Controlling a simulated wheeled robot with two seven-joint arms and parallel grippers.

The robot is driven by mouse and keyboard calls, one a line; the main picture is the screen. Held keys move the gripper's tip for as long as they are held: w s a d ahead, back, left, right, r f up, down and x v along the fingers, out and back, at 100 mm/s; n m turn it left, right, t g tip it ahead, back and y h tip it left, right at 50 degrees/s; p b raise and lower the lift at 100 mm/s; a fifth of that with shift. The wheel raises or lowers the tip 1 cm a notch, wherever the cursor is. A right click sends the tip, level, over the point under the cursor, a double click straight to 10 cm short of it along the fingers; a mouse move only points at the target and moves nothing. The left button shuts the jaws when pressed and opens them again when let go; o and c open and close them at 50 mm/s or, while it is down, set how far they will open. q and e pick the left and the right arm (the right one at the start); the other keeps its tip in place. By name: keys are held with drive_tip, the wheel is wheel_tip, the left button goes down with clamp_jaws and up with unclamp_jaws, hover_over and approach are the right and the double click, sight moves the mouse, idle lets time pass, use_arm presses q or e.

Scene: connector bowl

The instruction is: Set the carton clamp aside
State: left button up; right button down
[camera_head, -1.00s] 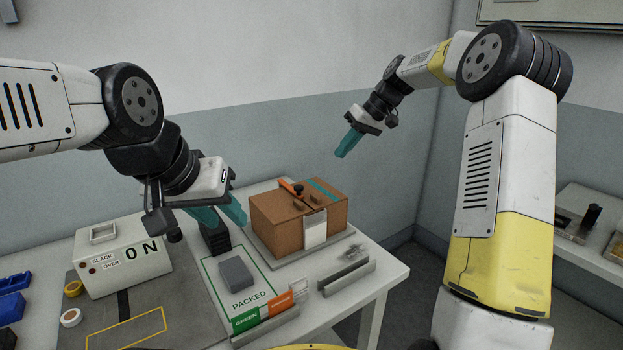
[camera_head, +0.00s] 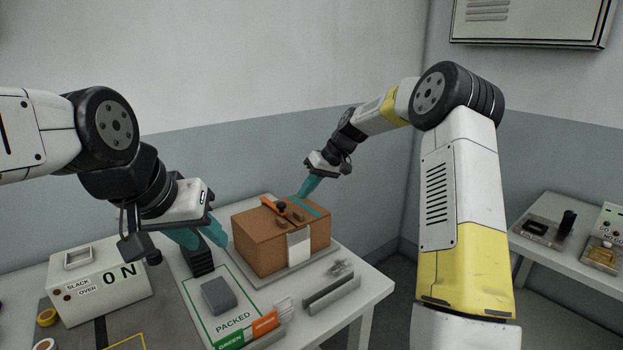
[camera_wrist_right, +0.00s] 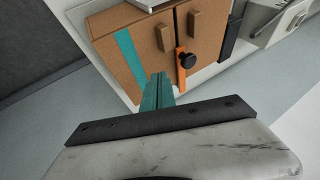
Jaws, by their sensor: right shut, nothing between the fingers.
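The carton clamp, an orange bar (camera_head: 270,204) with a black knob (camera_head: 281,207), lies across the top of the brown carton (camera_head: 262,245). The right wrist view also shows the orange bar (camera_wrist_right: 180,88) and knob (camera_wrist_right: 187,60). My right gripper (camera_head: 302,193) is shut and empty, just over the carton's far edge by the teal strip (camera_head: 308,207). In the right wrist view its fingertips (camera_wrist_right: 158,82) are between the teal strip (camera_wrist_right: 130,58) and the clamp, apart from the knob. My left gripper (camera_head: 212,244) is open and empty, left of the carton.
The carton stands on a grey plate (camera_head: 335,253). A black stack (camera_head: 200,262) is under my left gripper.

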drive_tip(key=shift+s+a+f, duration=0.1)
drive_tip(key=shift+s+a, duration=0.15)
drive_tip(key=shift+a, duration=0.35)
drive_tip(key=shift+s+a+f, duration=0.1)
drive_tip(key=shift+s+a, duration=0.2)
drive_tip(key=shift+a, duration=0.25)
drive_tip(key=shift+s+a+f, duration=0.1)
drive_tip(key=shift+s+a, duration=0.15)
drive_tip(key=shift+a, duration=0.35)
drive_tip(key=shift+a, duration=0.1)
